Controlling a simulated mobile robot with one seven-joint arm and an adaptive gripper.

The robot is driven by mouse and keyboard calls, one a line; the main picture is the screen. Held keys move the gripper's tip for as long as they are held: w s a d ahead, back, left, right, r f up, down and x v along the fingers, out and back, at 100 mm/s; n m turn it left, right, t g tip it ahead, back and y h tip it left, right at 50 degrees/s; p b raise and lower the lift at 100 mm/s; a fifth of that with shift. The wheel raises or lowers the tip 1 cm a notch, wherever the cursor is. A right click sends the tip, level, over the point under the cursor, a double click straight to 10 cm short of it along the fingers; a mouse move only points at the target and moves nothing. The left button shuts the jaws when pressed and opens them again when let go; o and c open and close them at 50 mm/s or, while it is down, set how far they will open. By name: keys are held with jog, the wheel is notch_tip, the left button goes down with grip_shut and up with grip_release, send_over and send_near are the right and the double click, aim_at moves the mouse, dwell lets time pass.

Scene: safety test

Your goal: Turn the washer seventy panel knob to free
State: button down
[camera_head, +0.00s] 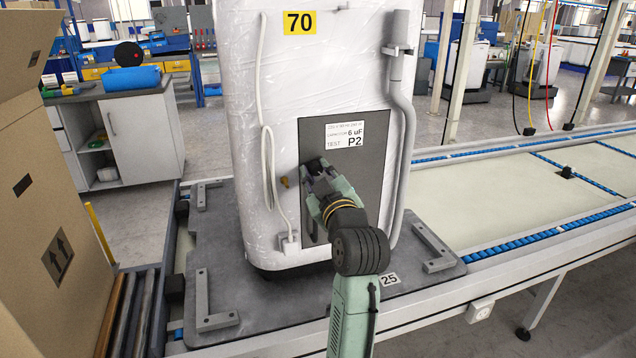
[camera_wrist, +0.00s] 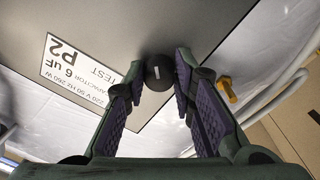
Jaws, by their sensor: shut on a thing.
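The washer (camera_head: 290,75) stands upright, wrapped in clear film, with a yellow label (camera_head: 299,22) reading 70. Its dark grey panel (camera_head: 370,176) carries a white sticker marked P2 (camera_head: 343,135), which also shows upside down in the wrist view (camera_wrist: 75,72). The round black knob (camera_wrist: 159,72) with a short pale mark sits on the panel, between my fingertips. My gripper (camera_head: 318,172) is shut on the knob, one finger on each side; in the head view it mostly hides the knob. A small yellow piece (camera_wrist: 228,90) sits beside the panel edge.
A white hose (camera_head: 400,140) and a cable (camera_head: 262,100) hang on the washer.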

jog(key=n+b, duration=0.2)
jog(key=n, duration=0.1)
jog(key=n+b, duration=0.2)
jog(key=shift+f+n+y, duration=0.2)
jog(key=shift+n+y, duration=0.1)
jog(key=shift+n, duration=0.1)
jog(key=shift+r+n+b, duration=0.15)
jog(key=shift+n+b, duration=1.6)
jog(key=shift+n, duration=0.25)
jog(key=c, duration=1.3)
grip_release()
jog(key=v, duration=1.2)
jog(key=shift+d, duration=0.15)
